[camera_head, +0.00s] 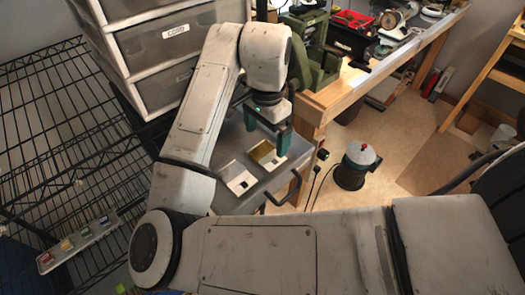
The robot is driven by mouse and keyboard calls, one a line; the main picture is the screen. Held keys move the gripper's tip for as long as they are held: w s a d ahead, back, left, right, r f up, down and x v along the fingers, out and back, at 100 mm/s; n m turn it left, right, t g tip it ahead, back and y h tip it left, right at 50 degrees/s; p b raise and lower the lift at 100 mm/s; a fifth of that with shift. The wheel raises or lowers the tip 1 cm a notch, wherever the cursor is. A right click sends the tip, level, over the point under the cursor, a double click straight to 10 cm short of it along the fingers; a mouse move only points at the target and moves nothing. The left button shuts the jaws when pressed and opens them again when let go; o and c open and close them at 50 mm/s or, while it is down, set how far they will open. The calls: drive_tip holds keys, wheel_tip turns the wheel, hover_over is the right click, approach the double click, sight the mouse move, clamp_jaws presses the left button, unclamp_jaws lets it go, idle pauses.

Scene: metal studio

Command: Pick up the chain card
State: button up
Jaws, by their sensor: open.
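Two flat cards lie on a small grey cart top (232,150). One is a white card with a dark patch (240,182), nearer to me. The other is a gold-brown card with a pale lower edge (265,154), just beyond it. Both are too small to read, so I cannot tell which is the chain card. My gripper (268,136) has teal fingers and points down above the gold-brown card. Its fingers are apart and hold nothing that I can see. The height of the fingertips above the card is unclear.
A drawer tower (150,45) stands behind my arm, left of the cart. A wooden workbench (345,88) with a green machine (305,60) is close at right. A black wire shelf (50,130) holds a tray of coloured items (75,245). A round canister (356,165) stands on the floor.

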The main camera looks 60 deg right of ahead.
sight(266, 153)
drive_tip(key=shift+s+a+f, duration=0.1)
drive_tip(key=shift+a+f, duration=0.05)
drive_tip(key=shift+f, duration=1)
drive_tip(key=shift+a+f, duration=0.1)
drive_tip(key=shift+f, duration=1)
drive_tip(key=shift+c, duration=0.4)
drive_tip(key=c, duration=0.7)
drive_tip(key=shift+r, duration=0.1)
drive_tip(key=shift+r, duration=0.2)
drive_tip(key=r, duration=0.3)
drive_tip(key=shift+s+a+r, duration=0.1)
drive_tip(key=shift+s+r, duration=0.05)
drive_tip(key=shift+s, duration=0.05)
drive_tip(key=s+a+r, duration=0.1)
drive_tip(key=s+r, duration=0.2)
drive_tip(key=s, duration=0.1)
drive_tip(key=s+a+r, duration=0.2)
drive_tip(key=s+r, duration=0.1)
drive_tip(key=s, duration=0.1)
drive_tip(key=s+a+r, duration=0.1)
drive_tip(key=s+r, duration=0.2)
drive_tip(key=s, duration=0.1)
drive_tip(key=shift+s+a, duration=0.25)
drive_tip(key=shift+s, duration=0.15)
